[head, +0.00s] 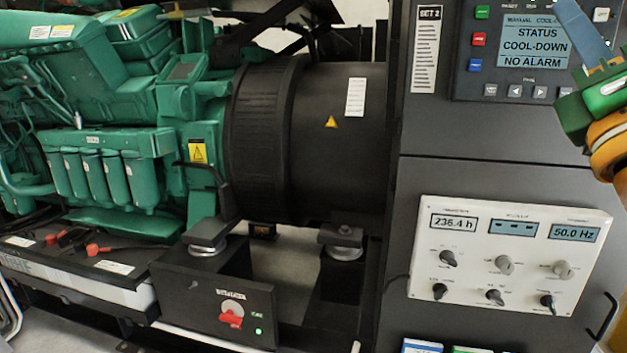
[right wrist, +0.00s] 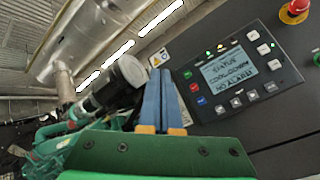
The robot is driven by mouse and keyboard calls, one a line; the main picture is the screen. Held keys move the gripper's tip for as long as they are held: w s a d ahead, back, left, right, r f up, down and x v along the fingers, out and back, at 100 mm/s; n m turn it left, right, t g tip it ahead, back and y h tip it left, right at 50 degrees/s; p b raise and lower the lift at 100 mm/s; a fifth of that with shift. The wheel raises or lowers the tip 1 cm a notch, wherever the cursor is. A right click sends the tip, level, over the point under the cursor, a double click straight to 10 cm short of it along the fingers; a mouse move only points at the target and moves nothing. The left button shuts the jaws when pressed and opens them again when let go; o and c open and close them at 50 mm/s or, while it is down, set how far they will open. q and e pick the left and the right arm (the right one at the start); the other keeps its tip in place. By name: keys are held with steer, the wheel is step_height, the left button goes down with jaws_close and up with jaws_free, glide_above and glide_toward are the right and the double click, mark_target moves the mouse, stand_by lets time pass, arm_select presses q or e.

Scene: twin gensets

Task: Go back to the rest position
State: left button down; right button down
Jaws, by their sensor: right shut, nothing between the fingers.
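My right gripper (head: 588,55) comes in at the upper right edge of the head view, a green body on an orange arm with blue fingers. It is in front of the right side of the control panel (head: 470,70), whose screen reads STATUS COOL-DOWN NO ALARM. In the right wrist view the two blue fingers (right wrist: 165,98) lie together, with nothing between them. The panel screen (right wrist: 228,78) shows to their right, turned in the picture. The fingers appear apart from the panel buttons. My left gripper does not show in either view.
A white meter panel (head: 503,262) with knobs and a cabinet handle (head: 601,316) are below. A green engine (head: 110,130) and black generator (head: 310,140) fill the left. A box with a red switch (head: 231,314) sits low. A red emergency button (right wrist: 295,10) shows in the wrist view.

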steer(key=w+a+f+m+g+y, duration=0.1)
steer(key=w+a+f+m+g, duration=0.3)
steer(key=f, duration=0.6)
steer(key=w+d+f+m+g+y, duration=0.1)
steer(key=w+f+g, duration=0.1)
steer(key=w+f, duration=0.65)
steer(key=s+a+f+m+g, duration=0.1)
steer(key=s+f+m+g, duration=0.2)
steer(key=f, duration=0.9)
steer(key=s+a+f+m+g, duration=0.1)
steer(key=a+f+m+g, duration=0.2)
steer(key=f, duration=1)
steer(key=s+a+f+m+g+y, duration=0.1)
steer(key=s+f+m+g, duration=1.15)
steer(key=s+f, duration=1.3)
step_height(320, 180, down, 16)
steer(key=s+m, duration=0.1)
steer(key=s, duration=0.2)
steer(key=s+d+f+g, duration=0.1)
steer(key=s+d+f, duration=0.1)
steer(key=s+f, duration=0.7)
steer(key=shift+s, duration=1.05)
